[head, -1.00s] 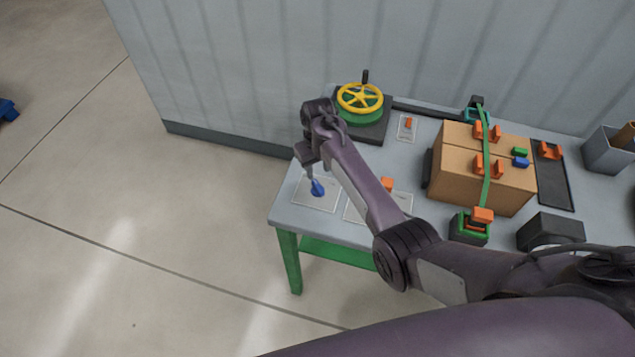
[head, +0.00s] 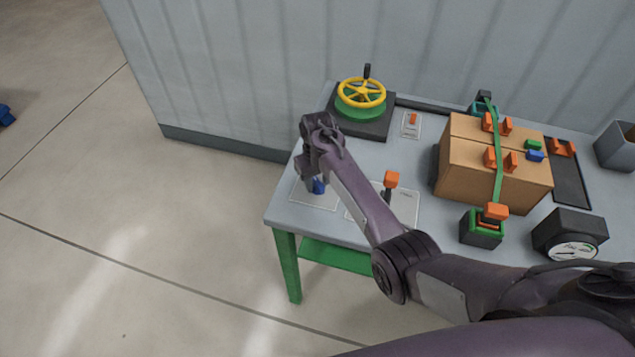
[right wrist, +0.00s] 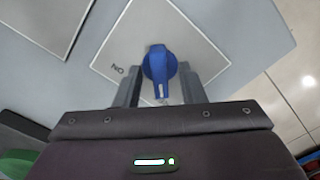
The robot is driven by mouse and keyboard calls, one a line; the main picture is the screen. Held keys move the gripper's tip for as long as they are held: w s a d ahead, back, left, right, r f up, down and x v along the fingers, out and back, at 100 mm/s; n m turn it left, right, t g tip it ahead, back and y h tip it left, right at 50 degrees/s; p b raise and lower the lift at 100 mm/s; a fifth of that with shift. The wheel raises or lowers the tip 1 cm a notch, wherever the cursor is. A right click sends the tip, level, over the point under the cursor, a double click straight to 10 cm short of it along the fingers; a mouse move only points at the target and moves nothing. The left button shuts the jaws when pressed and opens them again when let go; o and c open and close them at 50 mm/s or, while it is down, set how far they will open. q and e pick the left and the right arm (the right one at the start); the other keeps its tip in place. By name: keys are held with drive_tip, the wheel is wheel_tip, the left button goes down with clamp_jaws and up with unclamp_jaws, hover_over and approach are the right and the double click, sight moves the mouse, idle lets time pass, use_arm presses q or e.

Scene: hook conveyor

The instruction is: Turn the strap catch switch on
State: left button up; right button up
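A blue rotary knob (head: 318,186) stands on a pale square plate (head: 304,197) at the table's near left corner. In the right wrist view the knob (right wrist: 158,66) has a white pointer mark aimed toward the gripper body, and "ON" is lettered on the plate (right wrist: 120,50) at left. My right gripper (right wrist: 160,88) is open, with one finger on each side of the knob; I cannot tell whether they touch it. In the head view the right gripper (head: 314,176) is over the knob and partly hides it. My left gripper is not in view.
An orange-topped lever (head: 391,181) stands close right of my forearm. Behind are a yellow handwheel (head: 361,92) and a small orange switch (head: 412,120). A strapped cardboard box (head: 470,178), a gauge (head: 570,236) and a grey bin (head: 617,148) occupy the right.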

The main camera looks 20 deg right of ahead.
clamp_jaws()
drive_tip(key=shift+r, duration=0.1)
drive_tip(key=m+p, duration=0.1)
drive_tip(key=m, duration=0.1)
drive_tip(key=shift+m+p, duration=0.4)
drive_tip(key=m+p, duration=0.1)
drive_tip(key=m, duration=0.3)
drive_tip(key=shift+a+m+p, duration=0.1)
drive_tip(key=shift+m+p, duration=0.2)
drive_tip(key=m, duration=0.5)
drive_tip(key=shift+p, duration=0.35)
drive_tip(key=m, duration=0.5)
drive_tip(key=shift+m, duration=0.4)
